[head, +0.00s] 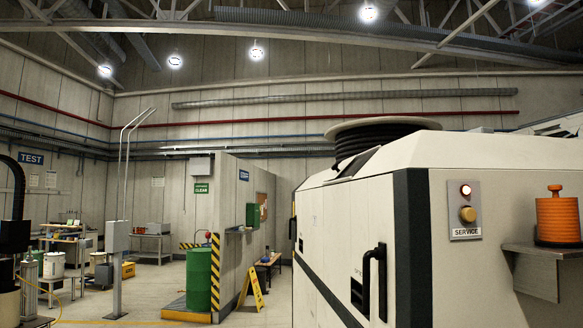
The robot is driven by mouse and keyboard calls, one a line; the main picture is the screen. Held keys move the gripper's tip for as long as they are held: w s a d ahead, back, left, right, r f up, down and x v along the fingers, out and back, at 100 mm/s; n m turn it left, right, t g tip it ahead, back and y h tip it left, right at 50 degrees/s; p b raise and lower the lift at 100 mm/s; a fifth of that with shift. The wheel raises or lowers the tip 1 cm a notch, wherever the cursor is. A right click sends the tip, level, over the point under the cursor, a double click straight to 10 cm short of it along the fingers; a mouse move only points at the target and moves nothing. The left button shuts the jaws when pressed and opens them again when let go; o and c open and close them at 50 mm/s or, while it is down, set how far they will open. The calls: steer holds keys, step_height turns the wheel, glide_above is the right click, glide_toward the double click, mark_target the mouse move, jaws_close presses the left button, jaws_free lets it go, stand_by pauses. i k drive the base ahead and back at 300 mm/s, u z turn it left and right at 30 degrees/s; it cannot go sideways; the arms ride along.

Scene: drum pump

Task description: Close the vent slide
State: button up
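I cannot make out a vent slide in the head view. A large white cabinet machine (470,230) with dark green bands fills the right side, close to me. A black handle (374,282) stands on its front face, with a small dark recess (357,292) and tiny unreadable lettering beside it. A green drum (202,279) stands farther off by a low wall. My gripper does not show in this view, so I cannot place it against any of these.
A SERVICE panel (465,210) with a lit lamp and an orange knob is on the machine. An orange ribbed container (557,218) sits on a side shelf (540,258). A yellow floor sign (252,288) and a grey post (117,268) stand on the mostly open floor left of the machine.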

mark_target(337, 169)
steer(key=u, duration=1.45)
steer(key=i, duration=2.5)
steer(key=z, duration=3)
